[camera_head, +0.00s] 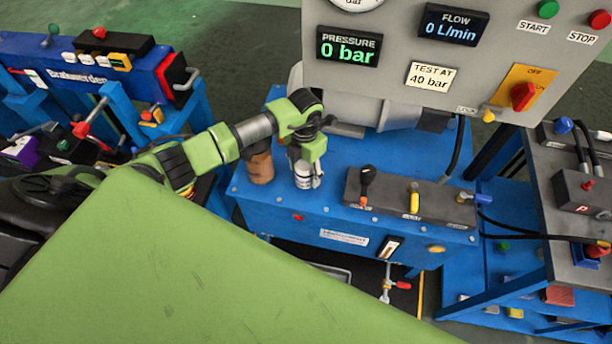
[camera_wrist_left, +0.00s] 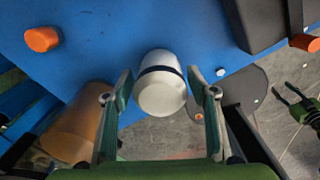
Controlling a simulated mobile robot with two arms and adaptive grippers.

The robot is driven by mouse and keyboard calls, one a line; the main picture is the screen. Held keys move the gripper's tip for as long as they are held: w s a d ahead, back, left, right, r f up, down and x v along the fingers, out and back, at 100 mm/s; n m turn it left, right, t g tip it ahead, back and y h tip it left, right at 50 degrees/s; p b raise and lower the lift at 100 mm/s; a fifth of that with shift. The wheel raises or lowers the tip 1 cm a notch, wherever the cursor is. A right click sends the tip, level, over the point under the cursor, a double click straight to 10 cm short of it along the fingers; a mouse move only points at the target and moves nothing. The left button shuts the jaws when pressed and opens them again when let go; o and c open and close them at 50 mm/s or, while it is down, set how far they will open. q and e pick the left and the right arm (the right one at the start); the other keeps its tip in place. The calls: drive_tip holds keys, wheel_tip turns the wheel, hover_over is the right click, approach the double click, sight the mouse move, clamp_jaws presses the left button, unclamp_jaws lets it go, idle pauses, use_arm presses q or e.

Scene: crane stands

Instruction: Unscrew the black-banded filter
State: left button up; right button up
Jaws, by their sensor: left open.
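My left gripper (camera_wrist_left: 160,92) is open, with one finger on each side of the filter. A gap shows on both sides in the wrist view. In the head view the left gripper (camera_head: 305,168) partly covers the filter. My right gripper (camera_wrist_left: 290,95) shows small at the right of the wrist view, its fingers apart and empty; it is outside the head view.
A brown cylinder (camera_head: 260,168) stands close to the left of the filter; it also shows in the wrist view (camera_wrist_left: 75,132). The blue bench (camera_head: 330,205) carries a grey valve block (camera_head: 390,195) to the right. The display reads 0 bar (camera_head: 348,48).

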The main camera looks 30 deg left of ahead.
use_arm(q)
drive_tip(key=c, duration=1)
drive_tip(key=shift+r, duration=0.1)
drive_tip(key=shift+c, duration=0.2)
drive_tip(key=n, duration=0.1)
drive_tip(key=n+p, duration=0.1)
drive_tip(key=shift+w+r+n, duration=0.1)
drive_tip(key=shift+r+n, duration=0.15)
drive_tip(key=shift+n, duration=0.15)
drive_tip(key=shift+f+n+p, duration=0.15)
drive_tip(key=shift+n+p, duration=0.35)
drive_tip(key=shift+n, duration=0.7)
